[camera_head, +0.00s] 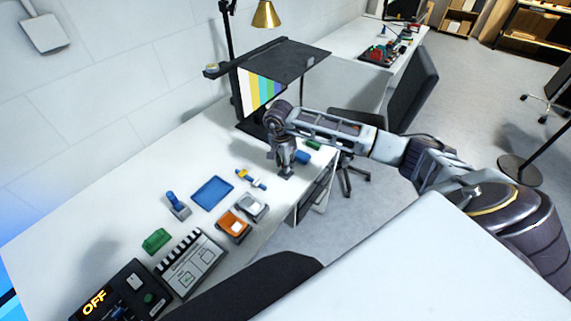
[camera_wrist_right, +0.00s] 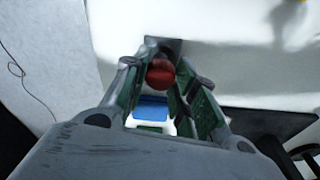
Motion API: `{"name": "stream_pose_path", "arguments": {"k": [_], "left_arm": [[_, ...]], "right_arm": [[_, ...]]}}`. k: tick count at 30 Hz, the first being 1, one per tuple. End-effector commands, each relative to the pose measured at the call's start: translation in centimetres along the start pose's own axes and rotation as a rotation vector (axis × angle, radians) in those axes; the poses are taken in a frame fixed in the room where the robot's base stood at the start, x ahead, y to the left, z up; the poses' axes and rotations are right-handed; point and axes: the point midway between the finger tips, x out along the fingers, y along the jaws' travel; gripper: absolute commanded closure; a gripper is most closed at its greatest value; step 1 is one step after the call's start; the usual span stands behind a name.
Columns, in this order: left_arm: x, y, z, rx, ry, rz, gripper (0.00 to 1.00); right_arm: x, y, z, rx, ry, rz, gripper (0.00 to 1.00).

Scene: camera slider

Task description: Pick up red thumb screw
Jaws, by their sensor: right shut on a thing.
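The red thumb screw (camera_wrist_right: 160,72) shows in the right wrist view between the fingertips of my right gripper (camera_wrist_right: 160,80), which is shut on it. In the head view my right gripper (camera_head: 286,172) points down at the right end of the white table, and its fingers hide the screw there. A dark flat piece (camera_wrist_right: 165,46) lies at the fingertips in the wrist view. I cannot tell whether the screw touches it. My left gripper is not in view.
A blue block (camera_head: 302,157) and a green block (camera_head: 313,144) are close beside the gripper. A blue tray (camera_head: 212,193), an orange box (camera_head: 234,226), a grey box (camera_head: 250,207) and a clapperboard (camera_head: 190,263) lie to the left. A colour-bar screen (camera_head: 262,89) stands behind.

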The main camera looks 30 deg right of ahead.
Motion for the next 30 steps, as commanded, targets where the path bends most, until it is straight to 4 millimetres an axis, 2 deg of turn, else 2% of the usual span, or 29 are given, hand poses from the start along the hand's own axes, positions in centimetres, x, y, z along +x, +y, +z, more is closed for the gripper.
{"name": "stream_pose_path", "arguments": {"k": [3, 6, 15, 21, 30], "left_arm": [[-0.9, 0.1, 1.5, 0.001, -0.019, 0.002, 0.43], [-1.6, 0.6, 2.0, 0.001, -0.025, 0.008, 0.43], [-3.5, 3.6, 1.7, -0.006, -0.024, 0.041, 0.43], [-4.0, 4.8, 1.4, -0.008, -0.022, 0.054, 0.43], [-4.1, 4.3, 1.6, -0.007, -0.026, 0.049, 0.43]], "right_arm": [[-1.7, -0.1, -0.3, 0.000, 0.002, -0.002, 0.91], [-2.8, 0.0, -0.4, 0.000, 0.001, -0.001, 0.91], [-6.0, -0.1, -0.8, 0.001, 0.001, -0.002, 0.91], [-7.2, 0.0, -0.9, 0.001, 0.000, -0.001, 0.91], [-7.5, 0.0, -0.9, 0.000, 0.001, 0.000, 0.91]]}}
